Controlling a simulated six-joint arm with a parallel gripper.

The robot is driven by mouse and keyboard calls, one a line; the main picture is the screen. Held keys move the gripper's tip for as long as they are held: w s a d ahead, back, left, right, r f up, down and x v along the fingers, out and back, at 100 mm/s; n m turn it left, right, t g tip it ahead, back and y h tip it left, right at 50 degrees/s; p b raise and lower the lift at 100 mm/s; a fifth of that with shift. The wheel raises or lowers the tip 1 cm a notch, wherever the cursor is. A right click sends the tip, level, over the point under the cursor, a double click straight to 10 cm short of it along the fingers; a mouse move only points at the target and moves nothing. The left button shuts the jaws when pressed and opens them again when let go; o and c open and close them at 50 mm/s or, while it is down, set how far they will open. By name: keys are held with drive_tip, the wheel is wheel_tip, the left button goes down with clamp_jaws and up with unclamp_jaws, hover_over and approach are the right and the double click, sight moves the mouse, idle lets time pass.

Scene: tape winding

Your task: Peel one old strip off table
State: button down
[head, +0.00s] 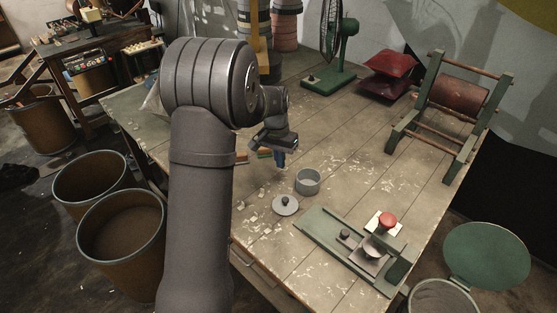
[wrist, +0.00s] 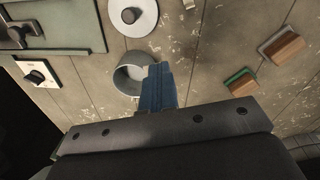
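The wooden table (head: 340,120) has pale, peeling scraps and flecks on its top. Some pale scraps (head: 250,226) lie near its left edge, and others (head: 357,163) are right of the grey cup. I cannot tell which of them is an old strip. My gripper (head: 279,158) hangs above the table, left of and behind the cup. In the wrist view its blue fingers (wrist: 157,86) are together, with no gap and nothing visible between them. They overlap the view of the cup's rim. The table directly beneath the fingers is partly hidden.
The open grey cup (head: 308,182) and a round knobbed lid (head: 285,205) stand near my gripper. A green board with a device (head: 350,250) and a red knob (head: 388,219) are at the front. Wood-backed blocks (wrist: 282,46), a green fan (head: 335,50) and a roller frame (head: 455,100) also stand on the table.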

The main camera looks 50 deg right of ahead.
drive_tip(key=shift+r, duration=0.4)
drive_tip(key=shift+r, duration=1.15)
drive_tip(key=shift+r, duration=0.2)
